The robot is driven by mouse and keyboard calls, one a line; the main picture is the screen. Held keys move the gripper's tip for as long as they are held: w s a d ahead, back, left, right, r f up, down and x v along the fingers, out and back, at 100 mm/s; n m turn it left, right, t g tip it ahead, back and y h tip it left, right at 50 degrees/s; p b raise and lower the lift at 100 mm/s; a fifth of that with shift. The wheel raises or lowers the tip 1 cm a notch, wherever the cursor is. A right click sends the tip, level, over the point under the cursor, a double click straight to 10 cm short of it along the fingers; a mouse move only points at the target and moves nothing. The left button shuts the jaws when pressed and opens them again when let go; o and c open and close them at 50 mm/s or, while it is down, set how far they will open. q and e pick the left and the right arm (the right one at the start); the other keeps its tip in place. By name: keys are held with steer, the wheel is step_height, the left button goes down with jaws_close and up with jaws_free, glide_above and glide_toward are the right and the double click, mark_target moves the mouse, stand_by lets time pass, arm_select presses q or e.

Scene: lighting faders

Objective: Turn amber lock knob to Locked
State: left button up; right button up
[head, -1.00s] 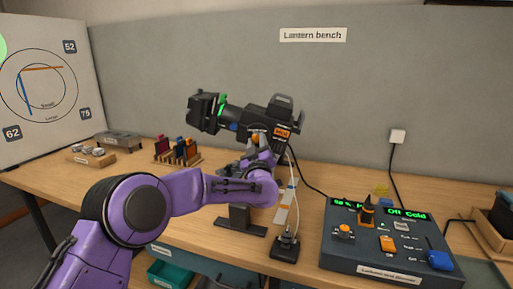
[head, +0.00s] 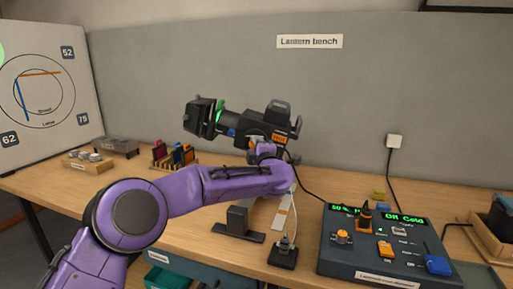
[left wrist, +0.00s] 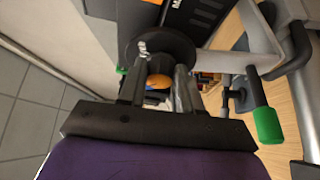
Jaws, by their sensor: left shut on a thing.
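The black lantern (head: 252,121) stands over the bench on its stand. The amber lock knob (left wrist: 158,81) shows as a small orange patch between my left fingers in the left wrist view. In the head view the knob is mostly hidden by my gripper, and its pointing direction cannot be read. My left gripper (head: 262,147) is at the lantern's underside; in the left wrist view its two dark fingers (left wrist: 160,72) are closed around the knob, below a round black disc. My right gripper is not in view.
A dimmer box (head: 345,262) with green displays, knobs and a fader stands at the right. A small black socket block (head: 284,254) with a cable is in front. Colour filters (head: 172,156) stand in a rack at the left.

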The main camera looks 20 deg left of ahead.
arm_select(q)
steer(key=shift+n+g, duration=0.3)
steer(key=shift+n, duration=0.6)
steer(key=shift+h, duration=0.3)
steer(key=o, duration=1)
steer(key=shift+o, duration=0.2)
steer(key=shift+s, duration=0.15)
steer(key=b+v, duration=0.3)
steer(key=v, duration=0.7)
steer(key=shift+s+d, duration=0.1)
steer(key=shift+d, duration=0.05)
